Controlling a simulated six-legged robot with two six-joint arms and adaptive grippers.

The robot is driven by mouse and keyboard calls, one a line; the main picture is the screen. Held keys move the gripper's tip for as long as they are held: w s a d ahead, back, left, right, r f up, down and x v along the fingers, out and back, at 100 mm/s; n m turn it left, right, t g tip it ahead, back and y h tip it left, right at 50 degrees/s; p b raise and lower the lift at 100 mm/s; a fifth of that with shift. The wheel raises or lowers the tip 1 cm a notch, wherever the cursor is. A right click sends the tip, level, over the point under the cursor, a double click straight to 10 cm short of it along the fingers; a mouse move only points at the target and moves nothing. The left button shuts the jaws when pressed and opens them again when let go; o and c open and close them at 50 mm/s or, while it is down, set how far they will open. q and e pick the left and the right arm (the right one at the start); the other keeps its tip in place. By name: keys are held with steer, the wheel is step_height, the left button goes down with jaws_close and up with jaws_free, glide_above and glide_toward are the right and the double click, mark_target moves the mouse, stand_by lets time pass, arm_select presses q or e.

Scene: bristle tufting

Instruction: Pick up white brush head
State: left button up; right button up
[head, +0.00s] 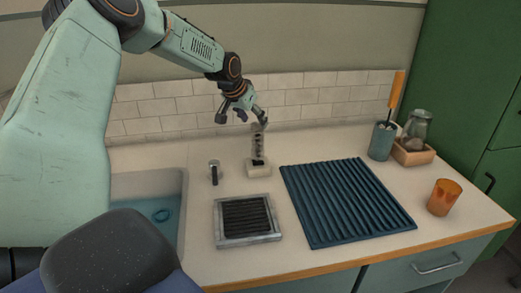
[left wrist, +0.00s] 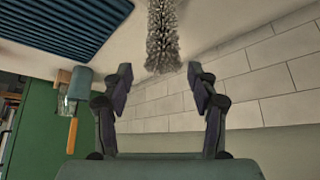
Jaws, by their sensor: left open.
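A greyish-white bristly brush head (head: 257,143) stands upright in a pale block holder (head: 258,170) on the counter. My left gripper (head: 241,114) is open above it, near its top end. In the left wrist view the bristly brush head (left wrist: 163,38) hangs in at the top middle, just beyond the gap between the fingers of my open left gripper (left wrist: 160,76). Nothing is between the fingertips. My right gripper is not in view.
A ribbed blue mat (head: 345,200) lies right of a metal-framed tray (head: 247,236). A small black-handled item (head: 214,172) stands left of the holder. An orange cup (head: 443,197), a teal cup (head: 381,141) and a sink (head: 148,185) flank them. A tiled wall (head: 300,98) is close behind.

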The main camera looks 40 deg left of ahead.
mark_target(255, 126)
arm_select(q)
steer(key=shift+a+f, duration=0.2)
steer(key=shift+f, duration=0.35)
steer(key=b+x, duration=0.2)
steer(key=x, duration=0.2)
steer(key=shift+w+f, duration=0.1)
steer(key=shift+f, duration=0.25)
steer(key=shift+w+f, duration=0.15)
steer(key=shift+f, duration=0.1)
steer(key=shift+w+a, duration=0.1)
steer(key=shift+w, duration=0.05)
steer(key=shift+f, duration=0.1)
steer(key=shift+c, duration=0.2)
steer(key=c, duration=0.5)
jaws_close()
